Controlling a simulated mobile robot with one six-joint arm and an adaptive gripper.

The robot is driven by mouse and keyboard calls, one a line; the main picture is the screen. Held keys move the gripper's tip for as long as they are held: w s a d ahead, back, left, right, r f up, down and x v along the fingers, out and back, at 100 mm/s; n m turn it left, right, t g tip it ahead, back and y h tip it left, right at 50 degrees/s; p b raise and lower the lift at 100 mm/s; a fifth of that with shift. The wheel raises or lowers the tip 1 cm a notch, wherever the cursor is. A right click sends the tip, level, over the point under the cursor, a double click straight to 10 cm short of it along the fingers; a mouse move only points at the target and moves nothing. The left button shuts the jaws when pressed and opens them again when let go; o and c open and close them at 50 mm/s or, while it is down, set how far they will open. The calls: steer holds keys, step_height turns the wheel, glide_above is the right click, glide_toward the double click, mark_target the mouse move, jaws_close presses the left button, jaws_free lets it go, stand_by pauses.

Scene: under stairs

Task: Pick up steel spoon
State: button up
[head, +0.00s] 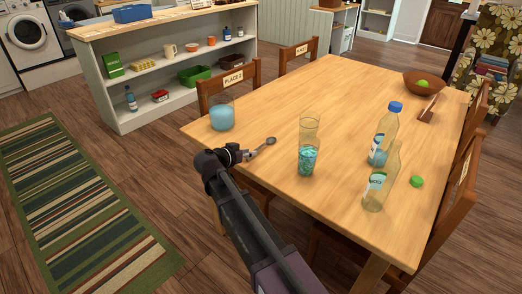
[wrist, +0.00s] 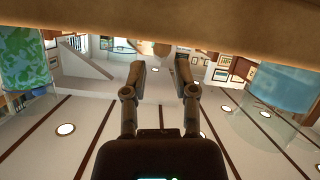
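The steel spoon (head: 269,142) shows in the head view near the left edge of the wooden table (head: 340,90), its bowl pointing up and to the right. Its handle end runs down to my gripper (head: 247,155), which is low at the table's near-left edge. In the wrist view my gripper (wrist: 161,66) has its two fingers apart with a clear gap between them. I cannot make out the spoon for sure in that view, nor whether its handle lies between the fingers.
A glass of blue liquid (head: 222,115) stands left of the spoon. Chairs surround the table.

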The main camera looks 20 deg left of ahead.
mark_target(261, 148)
steer(key=shift+b+x, duration=0.55)
steer(key=shift+x, duration=1.3)
jaws_close()
